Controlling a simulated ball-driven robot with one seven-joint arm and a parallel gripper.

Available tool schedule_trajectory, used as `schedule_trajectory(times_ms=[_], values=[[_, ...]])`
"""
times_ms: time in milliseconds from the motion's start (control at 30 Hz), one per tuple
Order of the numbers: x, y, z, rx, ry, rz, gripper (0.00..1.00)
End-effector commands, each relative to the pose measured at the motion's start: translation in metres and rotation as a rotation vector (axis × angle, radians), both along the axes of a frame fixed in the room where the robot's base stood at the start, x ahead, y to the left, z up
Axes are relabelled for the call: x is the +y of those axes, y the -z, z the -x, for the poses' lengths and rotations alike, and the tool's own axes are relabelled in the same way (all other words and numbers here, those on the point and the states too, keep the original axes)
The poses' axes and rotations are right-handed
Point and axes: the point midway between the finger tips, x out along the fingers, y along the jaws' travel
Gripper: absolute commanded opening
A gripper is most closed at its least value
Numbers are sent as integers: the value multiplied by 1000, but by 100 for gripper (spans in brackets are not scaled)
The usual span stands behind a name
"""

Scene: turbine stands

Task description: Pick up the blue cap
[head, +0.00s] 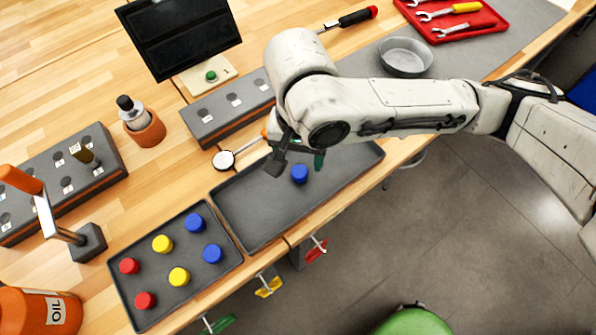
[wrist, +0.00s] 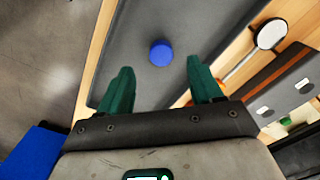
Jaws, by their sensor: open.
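A blue cap (head: 299,173) sits alone on a grey tray (head: 252,212) at the middle of the bench. It also shows in the wrist view (wrist: 161,53), ahead of my fingertips and roughly between them. My gripper (head: 298,158) is above the tray near this cap, its fingers partly hidden by my arm. In the wrist view my gripper (wrist: 160,78) has its two green fingers spread wide with nothing between them. Two more blue caps, one at the back (head: 195,222) and one nearer (head: 212,254), stand in the other tray at the lower left.
The second tray (head: 228,262) also holds red caps (head: 129,266) and yellow caps (head: 162,243). An inspection mirror (head: 223,160) lies by the middle tray. A grey block with holes (head: 215,118) stands behind it. A round bowl (head: 406,57) is at the back right.

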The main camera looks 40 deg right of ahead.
Motion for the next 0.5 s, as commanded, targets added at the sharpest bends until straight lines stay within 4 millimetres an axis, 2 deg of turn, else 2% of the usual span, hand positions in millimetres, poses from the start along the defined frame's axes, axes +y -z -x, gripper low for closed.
schedule_trajectory(times_ms=[167, 500], values=[[0, 11, 0, -1, -1, 0, 65], [-2, 55, -3, -2, -1, -1, 65]])
